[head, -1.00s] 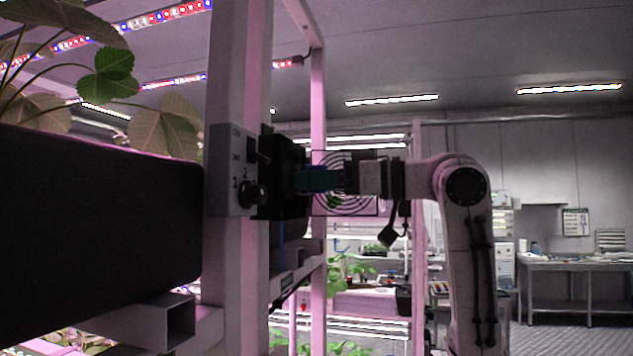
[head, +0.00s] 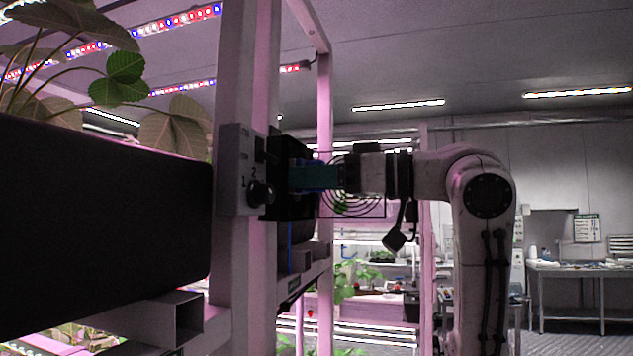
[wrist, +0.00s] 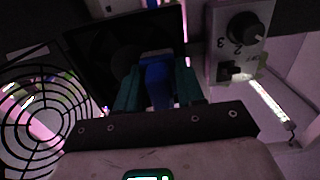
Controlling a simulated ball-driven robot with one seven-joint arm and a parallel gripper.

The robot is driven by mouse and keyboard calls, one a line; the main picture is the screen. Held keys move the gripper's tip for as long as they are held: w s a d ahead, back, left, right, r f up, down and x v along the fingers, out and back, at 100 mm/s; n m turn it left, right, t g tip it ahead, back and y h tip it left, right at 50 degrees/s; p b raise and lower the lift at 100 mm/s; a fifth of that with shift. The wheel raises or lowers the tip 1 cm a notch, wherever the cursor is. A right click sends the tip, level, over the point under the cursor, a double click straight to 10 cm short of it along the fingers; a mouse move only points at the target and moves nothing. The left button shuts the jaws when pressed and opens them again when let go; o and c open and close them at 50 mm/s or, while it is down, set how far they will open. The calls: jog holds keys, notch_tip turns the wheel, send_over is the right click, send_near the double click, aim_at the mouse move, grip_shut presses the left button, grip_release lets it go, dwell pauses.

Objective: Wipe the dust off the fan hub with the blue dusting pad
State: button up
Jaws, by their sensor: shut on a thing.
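My gripper (head: 312,177) reaches left from my arm and is shut on the blue dusting pad (wrist: 158,82). In the wrist view the pad shows between the two teal fingers. A dark square fan housing (head: 291,225) is fixed to the rack post, and the pad is at its face. It fills the upper middle of the wrist view (wrist: 90,45), where a dim round hub (wrist: 124,57) shows behind the pad. Whether the pad touches the hub I cannot tell. Dust is too dark to make out.
A grey control box (head: 234,172) with a knob (head: 260,193) sits on the post beside the fan. A round wire guard (wrist: 35,125) is close to my gripper. A long black trough (head: 100,230) and strawberry leaves are at the left. A bench (head: 580,268) stands far right.

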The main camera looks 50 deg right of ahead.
jog(key=shift+v, duration=2.95)
jog(key=shift+v, duration=1.45)
